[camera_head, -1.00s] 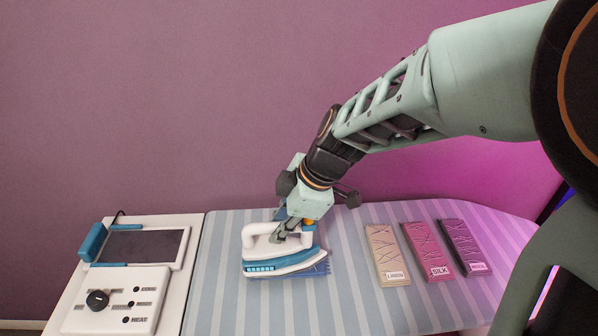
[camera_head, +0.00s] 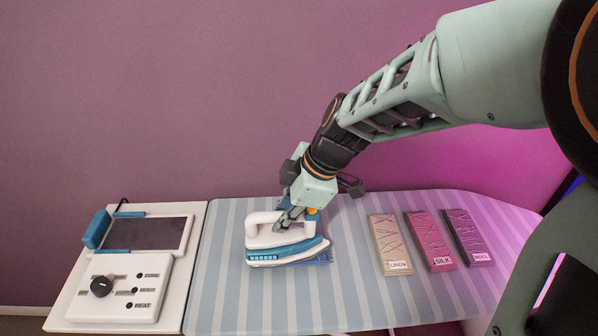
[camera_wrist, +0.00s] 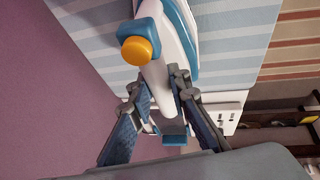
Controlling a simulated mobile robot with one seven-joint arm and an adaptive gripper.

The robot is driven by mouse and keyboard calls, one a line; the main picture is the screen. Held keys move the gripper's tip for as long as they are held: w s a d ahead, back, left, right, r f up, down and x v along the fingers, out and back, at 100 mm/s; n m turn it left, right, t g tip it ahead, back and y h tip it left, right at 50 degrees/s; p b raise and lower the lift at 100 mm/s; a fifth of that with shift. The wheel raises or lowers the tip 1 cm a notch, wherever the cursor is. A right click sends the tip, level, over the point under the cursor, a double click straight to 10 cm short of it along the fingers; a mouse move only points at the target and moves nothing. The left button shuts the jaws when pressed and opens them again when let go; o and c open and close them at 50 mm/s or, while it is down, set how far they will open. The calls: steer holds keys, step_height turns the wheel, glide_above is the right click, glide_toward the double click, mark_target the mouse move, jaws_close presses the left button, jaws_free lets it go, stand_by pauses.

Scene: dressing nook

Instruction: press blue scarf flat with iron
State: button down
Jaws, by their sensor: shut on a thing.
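The white and blue iron (camera_head: 284,250) stands on the striped ironing board (camera_head: 225,300), its tip toward the right. My gripper (camera_head: 285,222) is shut on the iron's white handle. In the wrist view my gripper (camera_wrist: 158,92) has one finger on each side of the handle (camera_wrist: 156,85), near the iron's orange knob (camera_wrist: 137,50). A small blue patch (camera_head: 322,259), apparently the blue scarf, shows at the iron's lower right edge. The rest of it is hidden under the iron, and I cannot tell how flat it lies.
Three folded cloths lie right of the iron, marked linen (camera_head: 389,243), silk (camera_head: 430,241) and wool (camera_head: 468,237). A dial panel (camera_head: 120,288) and a dark pad with blue edges (camera_head: 147,233) are on the left. The board's front middle is clear.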

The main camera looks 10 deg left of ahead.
steer(key=shift+f+b, duration=0.3)
steer(key=shift+b, duration=0.2)
steer(key=shift+f, duration=0.15)
stand_by(2.9)
steer(key=shift+r+p, duration=2.55)
steer(key=shift+r, duration=2.6)
steer(key=shift+w, duration=0.1)
steer(key=w+d+f+m+t+h+p, duration=0.1)
steer(key=w+d+m+h+p, duration=0.2)
steer(key=d+m, duration=0.7)
steer(key=w+d+f+m+t+h+p, duration=0.2)
steer(key=w+d+m, duration=0.5)
steer(key=d+m, duration=0.4)
steer(key=shift+w+d+f+m+h+p, duration=0.15)
steer(key=shift+d+f+m+h+p, duration=0.3)
steer(key=shift+d+h, duration=1.2)
